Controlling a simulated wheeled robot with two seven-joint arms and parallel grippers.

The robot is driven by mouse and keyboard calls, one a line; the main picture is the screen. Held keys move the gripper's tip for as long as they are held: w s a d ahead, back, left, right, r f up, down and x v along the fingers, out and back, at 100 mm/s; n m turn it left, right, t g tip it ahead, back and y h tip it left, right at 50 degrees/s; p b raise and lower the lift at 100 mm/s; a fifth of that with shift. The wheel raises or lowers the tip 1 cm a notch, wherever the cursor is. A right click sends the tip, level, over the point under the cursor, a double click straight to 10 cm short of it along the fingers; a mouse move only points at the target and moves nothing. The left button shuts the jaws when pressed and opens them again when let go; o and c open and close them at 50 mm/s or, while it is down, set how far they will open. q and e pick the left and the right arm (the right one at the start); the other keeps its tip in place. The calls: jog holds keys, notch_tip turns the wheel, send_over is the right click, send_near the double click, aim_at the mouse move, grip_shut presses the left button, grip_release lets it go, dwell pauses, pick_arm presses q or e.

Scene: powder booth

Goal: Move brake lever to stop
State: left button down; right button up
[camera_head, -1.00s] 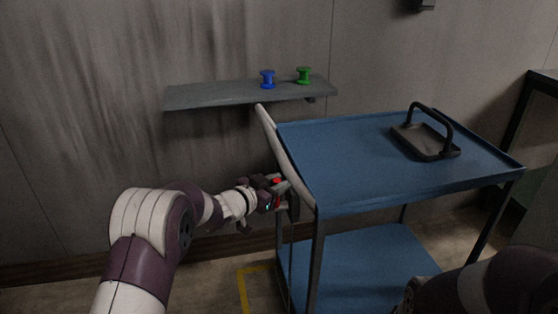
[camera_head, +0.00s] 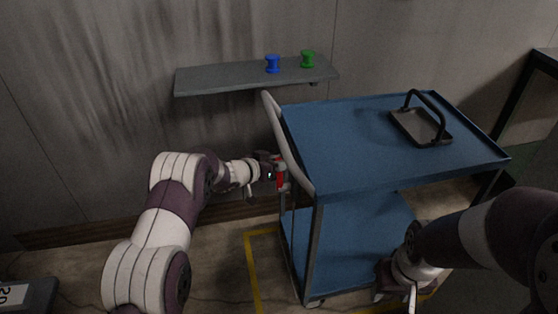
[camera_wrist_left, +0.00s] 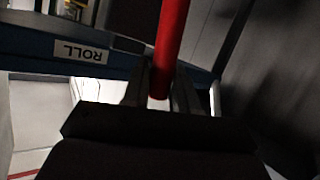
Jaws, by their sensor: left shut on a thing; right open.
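The red brake lever (camera_head: 280,180) is at the left end of the blue cart (camera_head: 400,165), below its pale push handle (camera_head: 285,140). My left gripper (camera_head: 277,172) is shut on the lever. In the left wrist view the red lever (camera_wrist_left: 171,45) runs down between the dark fingers of the left gripper (camera_wrist_left: 160,92). A label reading ROLL (camera_wrist_left: 81,50) is on a blue bar left of the lever; I see no stop mark. My right gripper (camera_head: 410,297) is open at the bottom of the head view, in front of the cart, partly cut off.
A grey wall shelf (camera_head: 225,78) behind the cart holds a blue spool (camera_head: 272,64) and a green spool (camera_head: 308,59). A black tray with a handle (camera_head: 418,127) lies on the cart top. Yellow floor lines (camera_head: 251,270) run under the cart. Floor left of the cart is mostly clear.

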pick_arm(q)
jog(key=c, duration=1)
grip_release()
